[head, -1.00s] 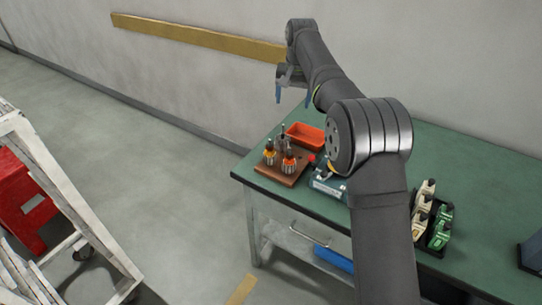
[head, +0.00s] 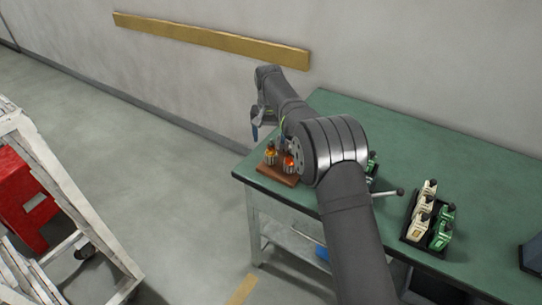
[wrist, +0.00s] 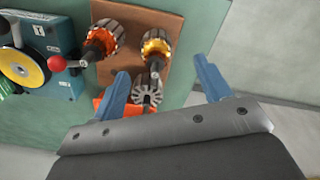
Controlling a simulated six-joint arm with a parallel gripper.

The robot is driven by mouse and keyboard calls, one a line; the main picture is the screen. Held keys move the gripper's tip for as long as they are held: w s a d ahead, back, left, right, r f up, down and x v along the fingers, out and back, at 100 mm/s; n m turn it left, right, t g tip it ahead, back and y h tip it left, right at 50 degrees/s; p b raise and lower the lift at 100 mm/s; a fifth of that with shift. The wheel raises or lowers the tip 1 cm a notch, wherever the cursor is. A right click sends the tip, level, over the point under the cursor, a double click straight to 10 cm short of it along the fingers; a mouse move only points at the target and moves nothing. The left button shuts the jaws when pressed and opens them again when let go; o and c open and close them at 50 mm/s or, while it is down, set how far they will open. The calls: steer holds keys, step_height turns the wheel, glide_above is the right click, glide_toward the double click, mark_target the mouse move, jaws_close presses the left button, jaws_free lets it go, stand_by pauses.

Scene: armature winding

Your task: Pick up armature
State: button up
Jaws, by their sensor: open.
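Several armatures stand on a brown wooden board at the left end of the green bench. In the wrist view one has orange-red windings (wrist: 102,38), one has yellow-orange windings (wrist: 156,46), and a bare grey armature (wrist: 147,92) is nearest my gripper. The head view shows the yellow-orange one (head: 270,154) and the orange-red one (head: 289,162) on the board (head: 276,177). My gripper (wrist: 162,85) is open and empty, with its blue fingers apart above the board. The bare armature appears between the fingertips, with no visible contact. In the head view my arm hides part of the bench.
A teal machine (wrist: 45,45) with a yellow disc and a red-knobbed lever stands beside the board. An orange tray (wrist: 118,106) shows partly behind my gripper. A black holder with cream and green parts (head: 432,218) sits farther right. The bench's back right is clear.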

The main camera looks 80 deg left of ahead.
mark_target(271, 144)
steer(key=f, duration=0.5)
steer(key=shift+w+f, duration=0.3)
steer(key=shift+r, duration=0.1)
steer(key=c, duration=1.3)
